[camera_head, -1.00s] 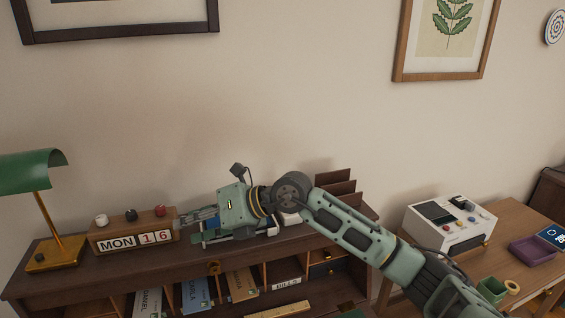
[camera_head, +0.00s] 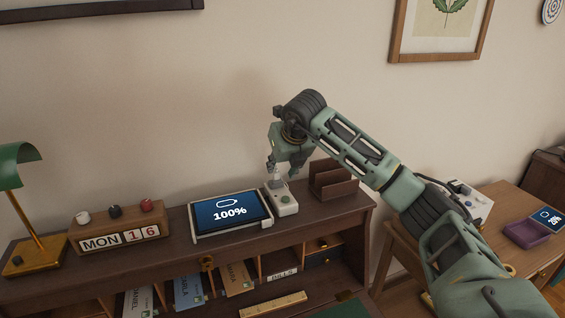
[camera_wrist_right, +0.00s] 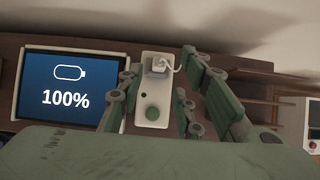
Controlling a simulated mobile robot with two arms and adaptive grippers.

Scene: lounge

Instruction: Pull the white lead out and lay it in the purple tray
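The white lead's plug (camera_wrist_right: 159,66) stands in the far end of a pale box with a green button (camera_wrist_right: 152,100). A short loop of white cord bends away to its right. In the head view the plug (camera_head: 275,182) shows small below my right gripper (camera_head: 283,170), on the pale box (camera_head: 288,207). In the wrist view my right gripper (camera_wrist_right: 157,78) is open, its fingers apart on either side of the box and plug. The purple tray (camera_head: 527,234) lies on the side table at the right and looks empty. My left gripper is out of view.
A tablet reading 100% (camera_head: 231,213) lies left of the box. A brown letter rack (camera_head: 332,180) stands close on its right. A calendar block (camera_head: 118,229) and green lamp (camera_head: 17,165) are farther left. A white device (camera_head: 470,200) stands left of the tray.

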